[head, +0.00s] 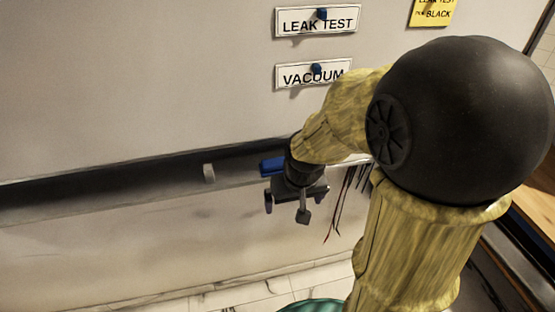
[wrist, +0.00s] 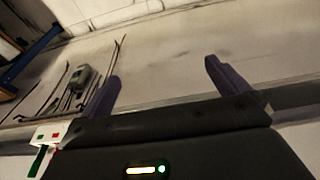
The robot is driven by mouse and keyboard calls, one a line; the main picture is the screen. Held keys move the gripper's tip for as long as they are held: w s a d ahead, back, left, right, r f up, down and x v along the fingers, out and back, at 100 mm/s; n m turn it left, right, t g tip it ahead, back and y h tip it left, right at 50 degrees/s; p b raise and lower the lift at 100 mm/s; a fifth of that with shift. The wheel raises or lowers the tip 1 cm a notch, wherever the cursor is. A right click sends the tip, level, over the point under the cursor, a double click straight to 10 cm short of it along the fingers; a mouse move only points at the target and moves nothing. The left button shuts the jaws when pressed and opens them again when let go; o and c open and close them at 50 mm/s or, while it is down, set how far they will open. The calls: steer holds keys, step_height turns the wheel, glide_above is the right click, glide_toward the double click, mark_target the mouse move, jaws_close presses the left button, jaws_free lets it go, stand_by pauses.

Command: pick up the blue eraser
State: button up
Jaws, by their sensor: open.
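The blue eraser (head: 271,165) lies on the dark ledge (head: 110,190) along the bottom of the pale board in the head view. Its right end is hidden by my wrist. My gripper (head: 295,204) is in front of the ledge, just below and right of the eraser as pictured. Its dark purple fingers are apart and nothing shows between them. In the wrist view, both fingers of my gripper (wrist: 162,70) are spread over a pale surface. I cannot make out the eraser there.
Thin dark cables (head: 343,203) hang right of my gripper. In the wrist view, a small grey device (wrist: 81,77) lies among them. Signs reading LEAK TEST (head: 300,25) and VACUUM (head: 298,78) are above.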

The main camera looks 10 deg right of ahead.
steer(key=w+r+p+v, duration=0.1)
steer(key=w+p+v, duration=0.2)
steer(key=p+v, duration=0.75)
glide_above(279, 161)
steer(key=s+b, duration=0.3)
steer(key=s, duration=0.1)
steer(key=w+v, duration=0.1)
steer(key=v, duration=0.2)
steer(key=shift+s+r+b, duration=0.15)
steer(key=shift+s+b, duration=0.15)
steer(key=shift+s, duration=0.05)
steer(key=p+x, duration=0.4)
steer(key=x, duration=0.8)
steer(key=shift+w, duration=0.15)
